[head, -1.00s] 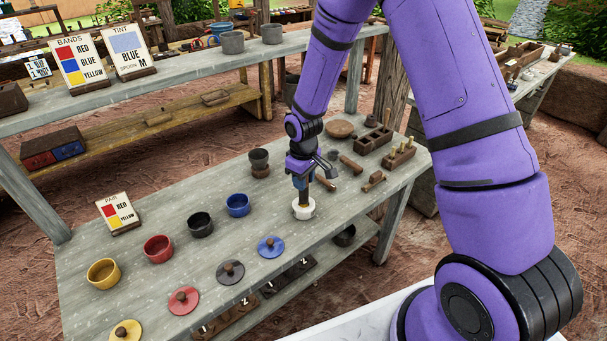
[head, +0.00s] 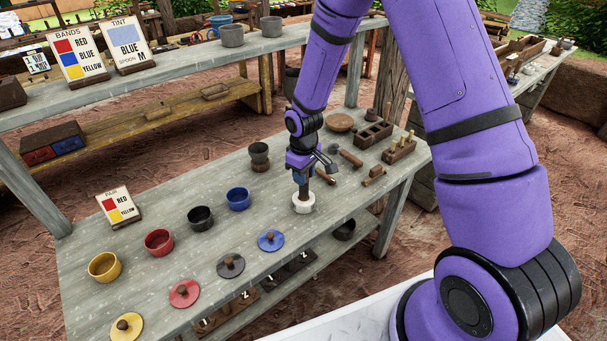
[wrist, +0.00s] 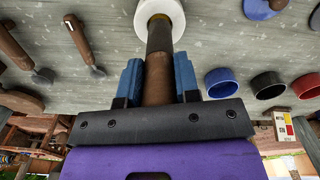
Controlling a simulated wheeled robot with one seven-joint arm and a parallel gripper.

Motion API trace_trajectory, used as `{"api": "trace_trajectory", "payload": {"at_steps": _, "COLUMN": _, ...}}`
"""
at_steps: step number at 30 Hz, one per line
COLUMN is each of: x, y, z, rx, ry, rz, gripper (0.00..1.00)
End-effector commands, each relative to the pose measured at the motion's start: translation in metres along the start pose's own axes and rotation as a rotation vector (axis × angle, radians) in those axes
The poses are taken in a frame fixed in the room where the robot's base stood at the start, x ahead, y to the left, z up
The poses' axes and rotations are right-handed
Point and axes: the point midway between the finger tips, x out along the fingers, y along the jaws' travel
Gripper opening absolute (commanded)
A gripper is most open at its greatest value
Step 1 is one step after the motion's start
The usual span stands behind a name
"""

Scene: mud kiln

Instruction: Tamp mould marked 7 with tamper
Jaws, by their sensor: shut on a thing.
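My gripper (head: 300,180) is shut on the tamper, a brown handle (wrist: 158,78) with a darker shaft (wrist: 160,35), between two blue finger pads. It holds the tamper upright over the grey table. A white round piece (head: 303,206) is at the tamper's lower end, on or just above the table top; it also shows in the wrist view (wrist: 174,10). I cannot tell whether the shaft stands inside it or is joined to it. Dark pieces with pale marks (head: 244,297) lie on the shelf below; I cannot surely read a 7 on them.
Yellow (head: 104,267), red (head: 159,242), black (head: 200,218) and blue (head: 238,199) cups stand left, with matching knobbed lids in front. A dark stacked pot (head: 259,156) stands close behind my gripper. Wooden tools and a block rack (head: 399,148) lie right. A PAIR sign (head: 119,207) stands left.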

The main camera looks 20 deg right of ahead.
Motion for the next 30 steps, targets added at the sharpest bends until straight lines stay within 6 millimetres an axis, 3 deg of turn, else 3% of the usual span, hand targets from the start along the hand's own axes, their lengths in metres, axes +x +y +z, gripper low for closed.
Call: {"api": "trace_trajectory", "payload": {"at_steps": 30, "x": 0.0057, "y": 0.0000, "z": 0.0000, "rx": 0.000, "ry": -0.001, "rz": 0.000, "gripper": 0.06}}
